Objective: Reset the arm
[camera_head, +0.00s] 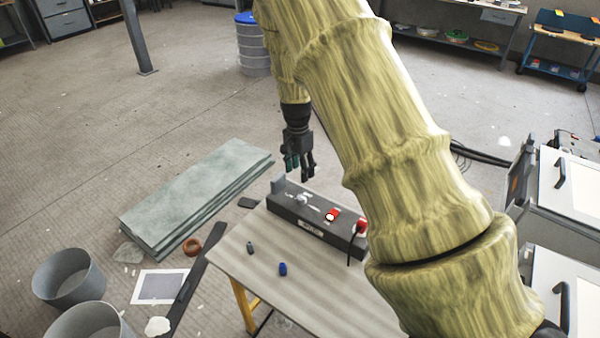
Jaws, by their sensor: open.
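My arm, with a yellow-green streaked surface, crosses the view from the lower right to the top and bends down at its far end. My gripper (300,168) is dark and points down at the far end of the arm. It hangs over or just beyond the far left end of a dark box-shaped device (305,229) on a table. Its fingers are apart, with nothing visible between them. My arm hides part of the table and the floor behind it.
The table (240,265) carries a small blue object (283,269), a small dark object (250,247) and a red-and-white part (332,215) on the device. Stacked grey slabs (195,190) and grey buckets (68,277) stand left. White-topped cabinets (570,190) stand right. The floor behind is mostly open.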

